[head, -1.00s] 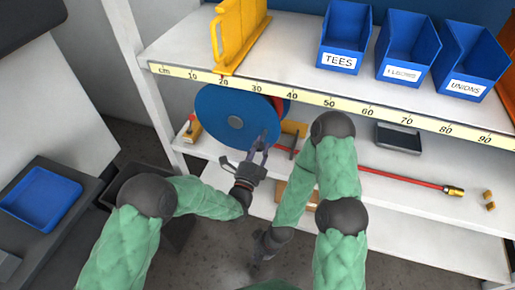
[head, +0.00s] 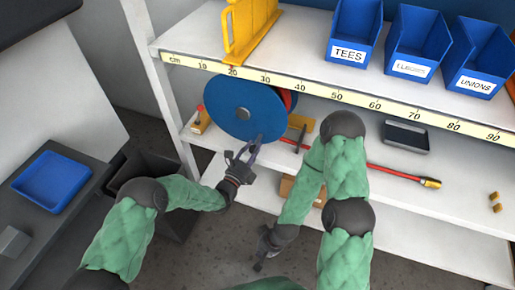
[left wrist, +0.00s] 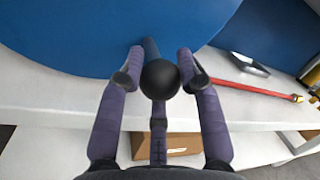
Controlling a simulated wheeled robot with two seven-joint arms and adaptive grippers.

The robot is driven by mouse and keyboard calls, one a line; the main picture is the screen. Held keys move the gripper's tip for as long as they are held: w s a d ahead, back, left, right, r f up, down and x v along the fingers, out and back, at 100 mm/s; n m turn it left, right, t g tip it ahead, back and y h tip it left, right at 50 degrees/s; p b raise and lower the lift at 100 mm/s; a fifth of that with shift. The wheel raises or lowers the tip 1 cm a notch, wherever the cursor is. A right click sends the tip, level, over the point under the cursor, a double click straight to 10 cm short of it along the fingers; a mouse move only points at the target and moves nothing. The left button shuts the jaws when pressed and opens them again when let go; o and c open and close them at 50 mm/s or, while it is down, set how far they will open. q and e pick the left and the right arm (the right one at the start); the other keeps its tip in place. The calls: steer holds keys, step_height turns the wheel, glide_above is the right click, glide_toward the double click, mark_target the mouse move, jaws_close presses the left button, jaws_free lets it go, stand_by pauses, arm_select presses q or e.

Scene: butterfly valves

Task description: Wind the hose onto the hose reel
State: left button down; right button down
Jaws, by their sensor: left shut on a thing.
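The blue hose reel (head: 222,92) stands upright on the middle shelf, with red hose at its right side. The reel fills the top of the left wrist view (left wrist: 60,30). My left gripper (head: 254,143) is at the reel's lower right edge, its purple fingers shut around the crank handle (left wrist: 152,48), which has a dark ball (left wrist: 160,77). The red hose (head: 395,175) lies along the shelf to the right and ends in a brass fitting (head: 430,183). My right arm hides part of the hose. My right gripper (head: 266,252) hangs low before the shelf; its fingers are unclear.
A yellow ruler strip (head: 350,98) edges the upper shelf, which bears a yellow rack (head: 247,28) and blue bins (head: 350,35). A dark tray (head: 405,136) and small brass pieces (head: 495,202) are on the hose's shelf. A cardboard box (head: 290,190) sits below.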

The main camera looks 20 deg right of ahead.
arm_select(q)
steer(key=shift+w+a+f, duration=0.4)
steer(key=shift+a+f, duration=0.05)
steer(key=shift+a, duration=0.05)
steer(key=c, duration=0.8)
jaws_free()
steer(key=shift+c, duration=0.2)
steer(key=v, duration=1.2)
steer(key=shift+r, duration=0.1)
